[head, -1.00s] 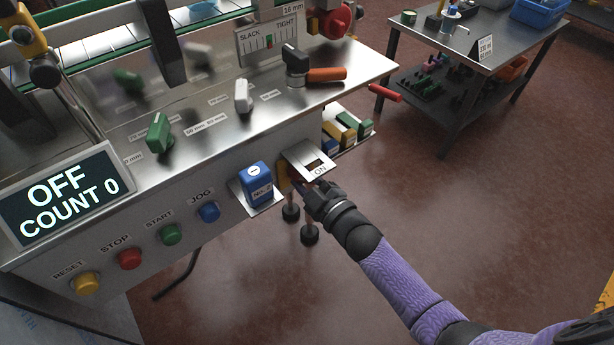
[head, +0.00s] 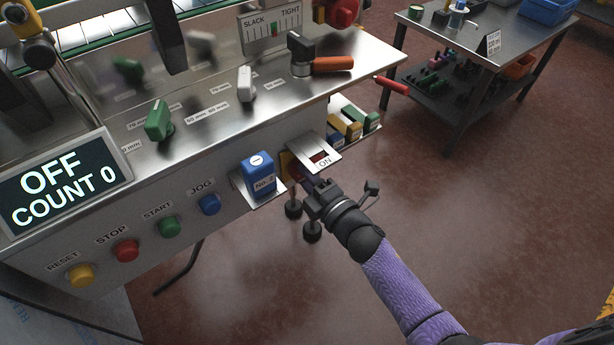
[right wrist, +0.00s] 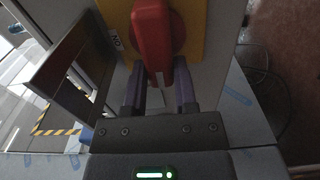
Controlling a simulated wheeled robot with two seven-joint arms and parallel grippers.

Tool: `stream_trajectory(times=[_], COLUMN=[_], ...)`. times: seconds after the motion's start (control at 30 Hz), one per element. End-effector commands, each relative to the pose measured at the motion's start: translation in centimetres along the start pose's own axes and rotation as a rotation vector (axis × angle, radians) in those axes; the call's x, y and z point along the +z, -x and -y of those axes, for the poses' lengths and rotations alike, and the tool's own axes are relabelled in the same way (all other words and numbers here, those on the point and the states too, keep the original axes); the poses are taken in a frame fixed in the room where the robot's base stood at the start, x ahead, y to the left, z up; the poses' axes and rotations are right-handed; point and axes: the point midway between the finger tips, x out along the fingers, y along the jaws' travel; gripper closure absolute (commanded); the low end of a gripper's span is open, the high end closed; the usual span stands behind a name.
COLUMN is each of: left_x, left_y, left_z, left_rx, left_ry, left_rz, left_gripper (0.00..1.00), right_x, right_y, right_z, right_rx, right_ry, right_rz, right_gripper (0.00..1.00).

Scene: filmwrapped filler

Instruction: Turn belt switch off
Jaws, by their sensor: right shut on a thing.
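The belt switch is a red handle (right wrist: 153,35) on a yellow plate, seen in the right wrist view. My right gripper (head: 304,180) reaches under the guard from the front. In the right wrist view its fingers (right wrist: 160,88) are on both sides of the red handle's lower end, shut on it. The display (head: 66,184) reads "OFF, COUNT 0". My left gripper is not in view.
A blue block (head: 261,174) stands on a small shelf left of the guard. Yellow, red, green and blue buttons line the front panel, including the blue jog button (head: 209,204). A grey side table (head: 455,42) stands at the back right. The floor between is clear.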

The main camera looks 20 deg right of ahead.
Motion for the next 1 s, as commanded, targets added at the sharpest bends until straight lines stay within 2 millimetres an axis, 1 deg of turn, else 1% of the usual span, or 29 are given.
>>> stream_trajectory(times=[0.3, 0.67, 0.7, 0.77, 0.8, 0.87, 1.0], left_x=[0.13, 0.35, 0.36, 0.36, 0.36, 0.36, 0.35], left_y=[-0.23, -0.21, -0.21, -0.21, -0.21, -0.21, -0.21], left_z=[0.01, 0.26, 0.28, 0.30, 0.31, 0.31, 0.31], left_rx=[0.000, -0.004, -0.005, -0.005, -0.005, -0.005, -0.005], left_ry=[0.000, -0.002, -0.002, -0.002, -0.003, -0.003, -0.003], left_rz=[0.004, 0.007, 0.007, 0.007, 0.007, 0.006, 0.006], left_gripper=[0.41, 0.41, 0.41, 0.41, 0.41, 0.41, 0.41], right_x=[-0.01, -0.01, -0.01, -0.01, -0.01, -0.01, -0.01], right_y=[0.04, 0.05, 0.05, 0.05, 0.04, 0.03, 0.02], right_z=[0.24, 0.24, 0.25, 0.23, 0.22, 0.20, 0.17], right_rx=[-0.003, -0.004, -0.004, -0.003, -0.003, -0.002, -0.002], right_ry=[0.057, 0.061, 0.061, 0.061, 0.060, 0.060, 0.059], right_rz=[0.000, 0.000, 0.000, 0.000, 0.000, 0.000, 0.000], right_gripper=[1.00, 1.00, 0.63, 0.50, 0.41, 0.29, 0.29])
